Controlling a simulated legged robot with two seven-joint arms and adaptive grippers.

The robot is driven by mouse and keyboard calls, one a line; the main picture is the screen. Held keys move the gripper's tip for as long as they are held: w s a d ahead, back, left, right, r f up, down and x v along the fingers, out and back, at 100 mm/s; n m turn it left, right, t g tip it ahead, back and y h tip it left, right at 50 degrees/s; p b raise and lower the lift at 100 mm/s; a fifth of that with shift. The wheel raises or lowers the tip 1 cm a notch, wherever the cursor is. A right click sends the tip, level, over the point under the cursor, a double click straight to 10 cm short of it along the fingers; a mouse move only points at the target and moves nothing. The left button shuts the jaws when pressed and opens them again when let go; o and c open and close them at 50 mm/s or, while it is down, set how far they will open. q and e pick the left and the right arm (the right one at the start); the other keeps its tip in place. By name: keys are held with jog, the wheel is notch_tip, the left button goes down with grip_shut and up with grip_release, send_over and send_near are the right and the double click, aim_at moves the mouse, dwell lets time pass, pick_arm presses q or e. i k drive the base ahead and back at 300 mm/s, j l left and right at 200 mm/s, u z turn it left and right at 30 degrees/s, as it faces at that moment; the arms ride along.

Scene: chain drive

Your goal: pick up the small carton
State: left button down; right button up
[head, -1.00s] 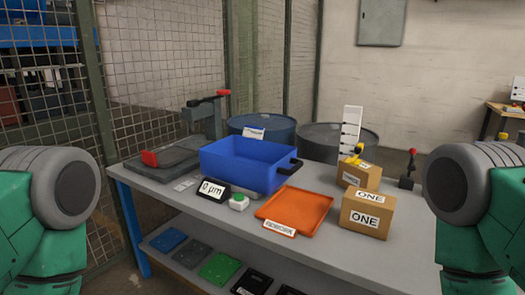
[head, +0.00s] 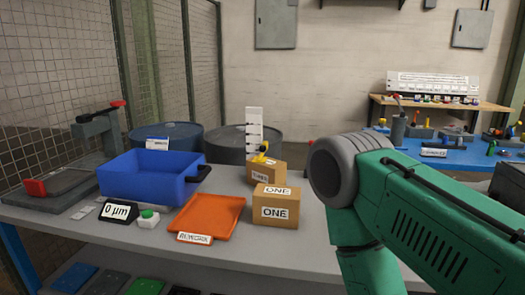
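Two brown cartons stand on the grey workbench (head: 330,262). The front carton (head: 290,214) has white labels reading "ONE" on its top and front. The rear carton (head: 280,174) also has a white label, too small to read surely, and a yellow item rests at its top. The front carton partly hides the rear one. Which is the small carton is not clear. My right arm shows at the right, beside the cartons and apart from them, but its gripper is not visible. My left gripper is out of view.
A blue bin (head: 146,184), an orange tray (head: 206,214), a green button box (head: 148,221) and a "0 µm" display (head: 118,211) stand left of the cartons. A clamp (head: 96,135) is at far left. Bench space in front of the front carton is clear.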

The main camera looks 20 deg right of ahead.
aim_at(274, 172)
jog(key=l+z, duration=0.2)
jog(key=z, duration=0.2)
jog(key=i+l+z, duration=0.1)
jog(key=z, duration=0.3)
jog(key=i+l+z, duration=0.1)
jog(key=z, duration=0.35)
jog(key=i+z, duration=0.2)
jog(key=z, duration=0.2)
